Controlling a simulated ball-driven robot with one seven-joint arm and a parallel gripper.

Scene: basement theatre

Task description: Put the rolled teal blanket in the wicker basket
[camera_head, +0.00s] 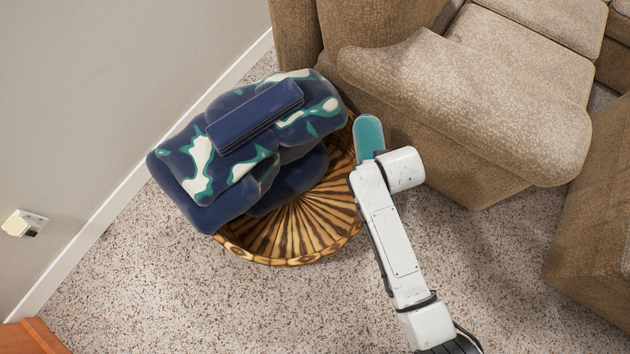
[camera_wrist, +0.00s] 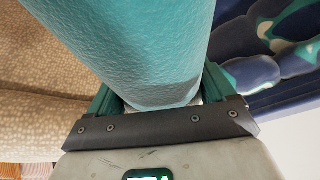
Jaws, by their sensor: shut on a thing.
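The rolled teal blanket (camera_head: 368,134) shows just beyond the end of my arm in the head view, at the right rim of the wicker basket (camera_head: 290,240). In the wrist view the blanket (camera_wrist: 130,45) fills the upper middle, between the two jaws. My gripper (camera_wrist: 155,98) is shut on it. In the head view my arm hides the gripper and part of the blanket. The basket is round, with a striped light and dark brown weave. Its front and right part shows bare inside. I cannot tell whether the blanket touches the basket.
A folded navy, teal and white patterned blanket (camera_head: 200,165) with a dark blue flat piece (camera_head: 255,115) on top covers the basket's left and back. A beige sofa (camera_head: 470,105) stands close on the right. A wall (camera_head: 90,90) runs along the left. Speckled carpet (camera_head: 180,300) is clear in front.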

